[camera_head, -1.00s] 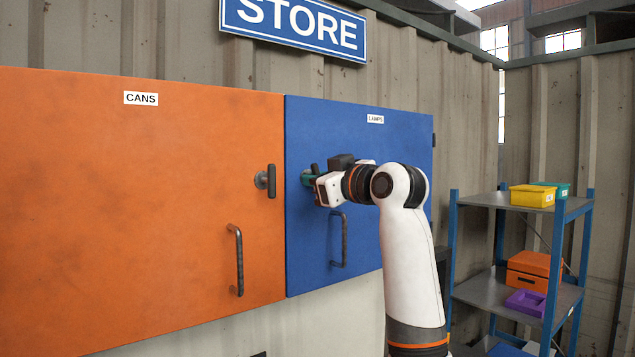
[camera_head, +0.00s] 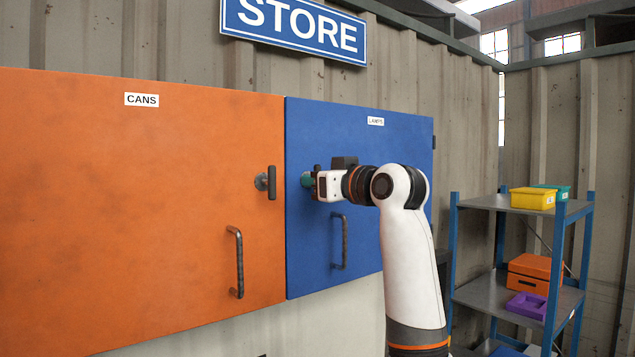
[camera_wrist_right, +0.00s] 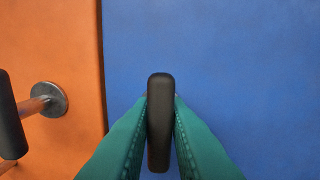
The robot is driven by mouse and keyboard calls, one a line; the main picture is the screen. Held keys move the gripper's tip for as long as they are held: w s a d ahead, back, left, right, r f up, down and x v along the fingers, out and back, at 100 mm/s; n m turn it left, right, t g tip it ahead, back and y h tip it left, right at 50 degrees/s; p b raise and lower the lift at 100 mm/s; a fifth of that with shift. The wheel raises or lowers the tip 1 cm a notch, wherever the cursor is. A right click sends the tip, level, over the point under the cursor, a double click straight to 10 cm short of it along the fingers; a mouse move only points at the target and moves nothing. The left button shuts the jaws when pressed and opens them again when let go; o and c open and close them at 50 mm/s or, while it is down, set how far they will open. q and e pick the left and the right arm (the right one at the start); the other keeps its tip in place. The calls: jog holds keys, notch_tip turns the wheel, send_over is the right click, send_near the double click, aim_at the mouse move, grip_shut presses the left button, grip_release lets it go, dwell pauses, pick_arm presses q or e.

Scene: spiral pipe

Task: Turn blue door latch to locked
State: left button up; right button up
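The blue door (camera_head: 400,150), labelled LAMPS, is closed beside the orange door. Its black latch handle (camera_head: 317,170) is near its left edge, mostly hidden by my right gripper in the head view. In the right wrist view the latch handle (camera_wrist_right: 160,115) is upright in the picture, between the two green fingers of my right gripper (camera_wrist_right: 160,108). The fingers touch or nearly touch it on both sides, so the gripper appears closed on it. My right gripper also shows in the head view (camera_head: 308,181), reaching in from the right. My left gripper is not in view.
The orange door (camera_head: 120,200), labelled CANS, has its own upright dark latch (camera_head: 271,182) just left of the blue door. Fixed bar handles (camera_head: 238,262) and (camera_head: 342,242) stick out below the latches. A shelf rack (camera_head: 490,290) with boxes stands at the right.

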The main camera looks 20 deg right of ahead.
jog(key=o, duration=0.3)
jog(key=shift+o, duration=0.2)
jog(key=b+v, duration=0.6)
jog(key=v, duration=0.6)
